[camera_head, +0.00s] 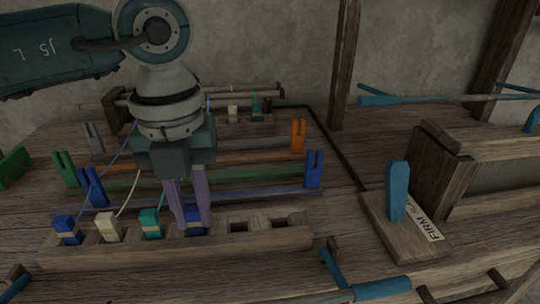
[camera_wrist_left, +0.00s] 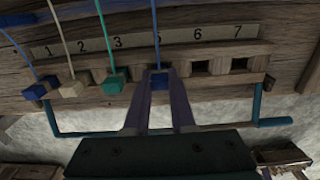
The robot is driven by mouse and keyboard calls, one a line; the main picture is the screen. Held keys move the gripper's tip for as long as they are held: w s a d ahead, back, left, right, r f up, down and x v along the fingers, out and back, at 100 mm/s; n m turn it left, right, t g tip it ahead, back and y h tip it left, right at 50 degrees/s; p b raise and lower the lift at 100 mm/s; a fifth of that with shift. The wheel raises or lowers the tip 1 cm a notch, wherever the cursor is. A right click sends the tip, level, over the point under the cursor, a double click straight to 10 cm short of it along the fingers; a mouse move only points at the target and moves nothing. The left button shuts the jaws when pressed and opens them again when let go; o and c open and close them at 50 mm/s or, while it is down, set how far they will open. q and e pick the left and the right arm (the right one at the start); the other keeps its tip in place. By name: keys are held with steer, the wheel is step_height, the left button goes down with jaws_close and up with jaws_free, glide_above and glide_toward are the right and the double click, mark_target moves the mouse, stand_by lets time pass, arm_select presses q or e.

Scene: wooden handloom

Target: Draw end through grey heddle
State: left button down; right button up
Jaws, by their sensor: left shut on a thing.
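My left gripper (camera_head: 190,222) points down over the front wooden rack (camera_head: 180,248). It is shut on a blue end block (camera_head: 197,222) at the fourth slot. In the left wrist view the block (camera_wrist_left: 159,81) sits between the fingertips, with a blue thread running up from it. I cannot tell whether it is clear of its slot. Another blue block (camera_head: 67,230), a cream block (camera_head: 107,228) and a teal block (camera_head: 151,223) stand in the slots to the left. The grey heddle's forked left post (camera_head: 93,137) stands behind. My wrist hides part of the heddle rows.
Orange (camera_head: 298,136), green (camera_head: 66,169) and blue (camera_head: 314,169) heddle posts stand behind the rack. Two right-hand slots (camera_head: 258,224) are empty. A blue peg on a block with a FIRM label (camera_head: 422,219) stands at right, beside a wooden frame (camera_head: 432,175).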

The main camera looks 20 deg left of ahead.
arm_select(q)
steer(key=c, duration=0.7)
jaws_free()
step_height(320, 180, up, 10)
steer(key=shift+p, duration=0.75)
